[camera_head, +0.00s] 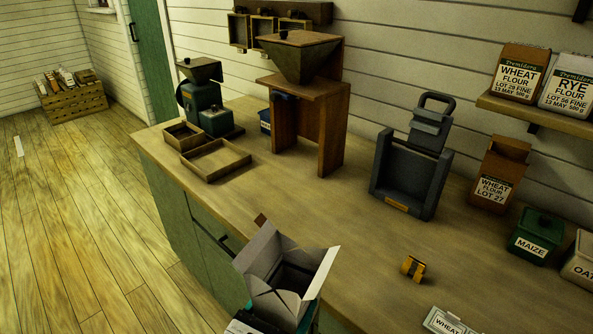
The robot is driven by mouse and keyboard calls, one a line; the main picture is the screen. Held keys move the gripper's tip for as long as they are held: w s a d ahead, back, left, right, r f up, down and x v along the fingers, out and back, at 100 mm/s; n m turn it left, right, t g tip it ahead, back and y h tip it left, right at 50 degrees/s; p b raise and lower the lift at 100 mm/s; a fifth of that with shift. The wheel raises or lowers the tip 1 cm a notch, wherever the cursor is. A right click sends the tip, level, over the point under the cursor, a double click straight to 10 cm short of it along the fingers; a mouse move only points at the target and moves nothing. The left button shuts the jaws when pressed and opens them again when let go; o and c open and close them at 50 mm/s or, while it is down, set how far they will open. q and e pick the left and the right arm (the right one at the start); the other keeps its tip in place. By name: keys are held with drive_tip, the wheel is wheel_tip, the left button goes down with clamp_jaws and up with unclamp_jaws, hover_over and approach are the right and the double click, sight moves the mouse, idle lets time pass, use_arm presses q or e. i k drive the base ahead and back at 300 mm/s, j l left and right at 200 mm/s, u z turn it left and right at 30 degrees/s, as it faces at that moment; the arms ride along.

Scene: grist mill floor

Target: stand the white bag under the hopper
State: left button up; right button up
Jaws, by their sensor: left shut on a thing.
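The white bag (264,252) is at the bottom centre of the head view, with its top flaps spread open and a dark interior. Its lower part is cut off by the frame edge. My left gripper (302,318) is low at the bag, mostly hidden, and shut on it. The hopper (298,62) is a dark funnel on a wooden stand (333,125) at the back of the counter, well beyond the bag. The space between the stand's legs looks empty. My right gripper is not in view.
Two shallow wooden trays (216,174) and a green grinder (202,97) stand left of the hopper. A grey handled device (408,207) stands to its right. A yellow object (413,268) lies near the front right. The counter's middle (310,210) is clear.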

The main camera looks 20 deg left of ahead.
sight(299, 162)
drive_tip(key=j+z, duration=0.1)
drive_tip(key=j, duration=0.7)
drive_tip(key=k+j+z, duration=0.1)
drive_tip(key=j, duration=0.7)
drive_tip(key=i+j, duration=0.2)
drive_tip(key=i, duration=0.25)
drive_tip(key=i+j, duration=0.2)
drive_tip(key=i, duration=0.25)
drive_tip(key=z, duration=0.05)
